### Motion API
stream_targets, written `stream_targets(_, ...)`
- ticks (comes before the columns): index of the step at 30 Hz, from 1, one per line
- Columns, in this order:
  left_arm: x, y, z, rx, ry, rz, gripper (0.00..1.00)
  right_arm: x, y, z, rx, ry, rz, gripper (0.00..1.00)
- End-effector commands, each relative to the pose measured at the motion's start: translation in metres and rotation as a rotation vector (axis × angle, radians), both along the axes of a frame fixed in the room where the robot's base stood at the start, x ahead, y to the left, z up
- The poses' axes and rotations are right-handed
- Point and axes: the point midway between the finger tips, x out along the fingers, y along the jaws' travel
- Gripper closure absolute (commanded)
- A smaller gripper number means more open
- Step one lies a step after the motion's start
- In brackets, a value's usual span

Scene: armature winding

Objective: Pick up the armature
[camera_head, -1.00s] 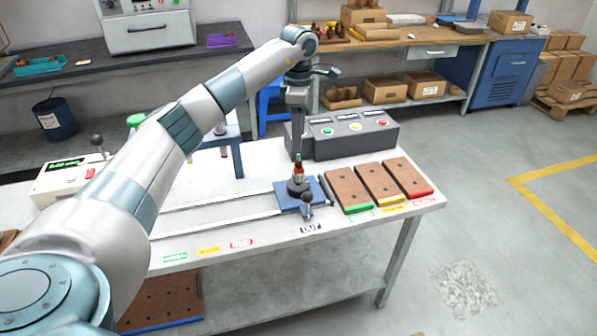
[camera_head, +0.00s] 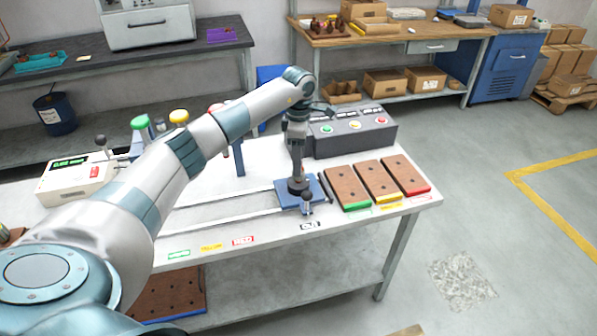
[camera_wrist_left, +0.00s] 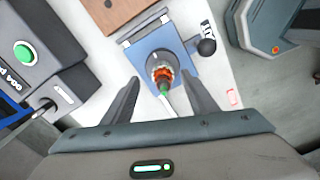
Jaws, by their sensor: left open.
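The armature (camera_wrist_left: 163,74) stands upright in a dark round holder on a blue plate (camera_wrist_left: 150,43) in the left wrist view. It has orange-red windings and a green tip. My left gripper (camera_wrist_left: 163,93) is open, with one finger on each side of the armature and the tip between them. I cannot tell whether the fingers touch it. In the head view the left gripper (camera_head: 297,175) is directly over the blue plate (camera_head: 312,187) and hides most of the armature. My right gripper is not in view.
A dark control box (camera_head: 352,130) with coloured buttons stands just behind. Brown boards with green, yellow (camera_head: 378,181) and red edges lie to the right. A small black-knobbed lever (camera_head: 307,198) is at the plate's front. White rails run left from the plate.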

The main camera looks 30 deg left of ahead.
Motion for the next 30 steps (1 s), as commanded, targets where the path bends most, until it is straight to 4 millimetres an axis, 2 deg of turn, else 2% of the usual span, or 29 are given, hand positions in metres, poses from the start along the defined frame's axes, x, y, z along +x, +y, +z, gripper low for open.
stream_targets(5, -0.002, -0.001, -0.006, 0.0, 0.004, 0.0, 0.47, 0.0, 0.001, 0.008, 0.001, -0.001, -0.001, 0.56)
stream_targets(12, -0.006, -0.003, -0.031, -0.001, 0.004, 0.001, 0.47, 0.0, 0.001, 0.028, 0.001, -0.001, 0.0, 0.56)
stream_targets(18, -0.005, -0.002, -0.05, -0.001, 0.002, 0.0, 0.47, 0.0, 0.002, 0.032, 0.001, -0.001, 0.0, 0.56)
stream_targets(30, -0.005, -0.002, -0.052, 0.0, 0.0, 0.0, 0.47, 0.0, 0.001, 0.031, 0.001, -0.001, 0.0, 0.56)
